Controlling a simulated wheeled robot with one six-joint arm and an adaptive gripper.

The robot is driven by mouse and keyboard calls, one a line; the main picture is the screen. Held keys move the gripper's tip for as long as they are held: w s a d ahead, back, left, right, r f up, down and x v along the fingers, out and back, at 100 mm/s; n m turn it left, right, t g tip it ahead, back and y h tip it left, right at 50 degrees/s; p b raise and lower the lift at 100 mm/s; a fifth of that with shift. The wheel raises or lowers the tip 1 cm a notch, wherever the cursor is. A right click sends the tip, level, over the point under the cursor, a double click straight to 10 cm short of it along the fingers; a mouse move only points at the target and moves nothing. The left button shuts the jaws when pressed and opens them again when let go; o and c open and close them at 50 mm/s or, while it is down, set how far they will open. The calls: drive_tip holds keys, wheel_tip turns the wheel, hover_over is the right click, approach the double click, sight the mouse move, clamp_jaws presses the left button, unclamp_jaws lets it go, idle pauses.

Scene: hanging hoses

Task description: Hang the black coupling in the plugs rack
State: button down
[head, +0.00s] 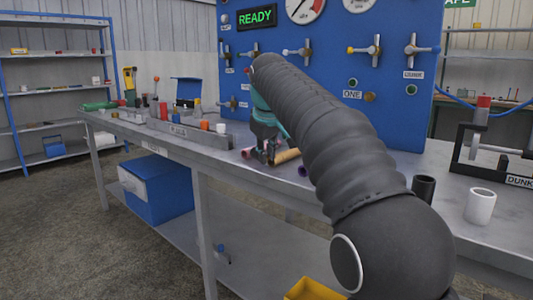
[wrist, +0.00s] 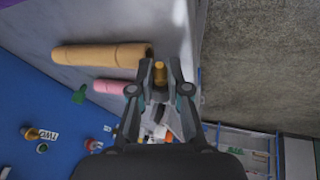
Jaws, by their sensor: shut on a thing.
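My gripper (head: 268,150) is low over the workbench in front of the blue panel, partly hidden by my arm. In the wrist view, its fingers (wrist: 160,80) are closed on a small brass-coloured piece (wrist: 160,73); whether this belongs to a black coupling I cannot tell. A black open-topped cylinder (head: 424,189) stands upright on the bench at right, apart from my gripper. A long low grey rack (head: 205,138) with a small label lies on the bench left of my gripper; the label is too small to read.
A tan cylinder (head: 287,156) and a pink one (head: 303,171) lie close to my gripper. A white cup (head: 480,206) and a dark frame (head: 490,155) stand at right. The blue panel (head: 330,60) with valves rises behind. Several tools crowd the bench's left part.

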drive_tip(key=c, duration=1.1)
unclamp_jaws()
drive_tip(key=shift+f, duration=0.35)
drive_tip(key=shift+c, duration=0.2)
drive_tip(key=shift+w+r+p, duration=0.1)
drive_tip(key=shift+r+p, duration=0.2)
drive_tip(key=shift+r, duration=0.35)
drive_tip(key=p+v, duration=0.3)
drive_tip(key=v, duration=0.9)
drive_tip(key=shift+r+p, duration=0.15)
drive_tip(key=shift+p, duration=0.15)
